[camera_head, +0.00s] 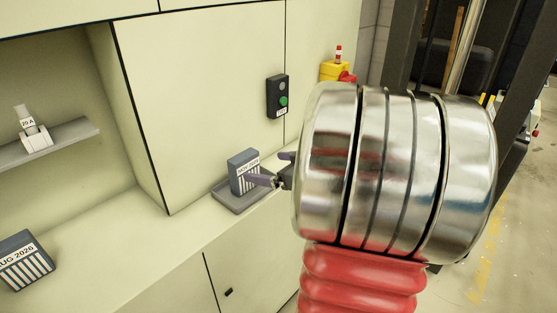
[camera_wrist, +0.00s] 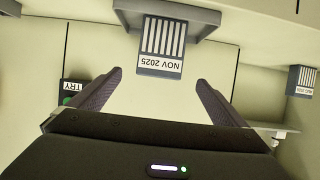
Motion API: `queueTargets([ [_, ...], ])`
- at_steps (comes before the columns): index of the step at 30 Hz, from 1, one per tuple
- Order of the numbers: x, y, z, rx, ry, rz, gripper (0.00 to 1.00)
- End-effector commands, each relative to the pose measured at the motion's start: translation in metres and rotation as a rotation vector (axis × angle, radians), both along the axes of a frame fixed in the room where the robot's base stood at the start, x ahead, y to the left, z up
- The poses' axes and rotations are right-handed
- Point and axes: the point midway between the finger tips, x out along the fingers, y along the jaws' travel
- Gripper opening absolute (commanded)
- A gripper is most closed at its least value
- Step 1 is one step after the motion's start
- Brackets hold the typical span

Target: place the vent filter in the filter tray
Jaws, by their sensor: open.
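A grey vent filter with a striped face and a NOV 2025 label (camera_head: 237,184) stands in the grey filter tray (camera_head: 226,201) on the counter. In the wrist view this filter (camera_wrist: 160,65) and the tray (camera_wrist: 205,17) show upside down at top centre. A second similar filter, labelled AUG 2026 (camera_head: 25,262), stands on the counter at lower left; it also shows at the right of the wrist view (camera_wrist: 302,80). My gripper (camera_head: 270,168) is open and empty by the NOV 2025 filter.
A black control box with a green button (camera_head: 278,96) is on the wall panel above the tray. The counter between the two filters is clear.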

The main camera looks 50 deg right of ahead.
Motion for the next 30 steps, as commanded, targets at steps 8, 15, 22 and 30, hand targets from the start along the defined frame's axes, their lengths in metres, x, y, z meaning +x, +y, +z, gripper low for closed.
queueTargets([
  [8,0.000,0.000,0.000,0.000,0.000,0.000,0.97],
  [15,0.001,0.000,0.000,0.000,0.000,0.000,0.97],
  [22,0.011,0.002,0.010,-0.047,-0.006,-0.030,0.97],
  [30,0.041,0.016,0.054,-0.216,-0.011,-0.194,0.97],
])
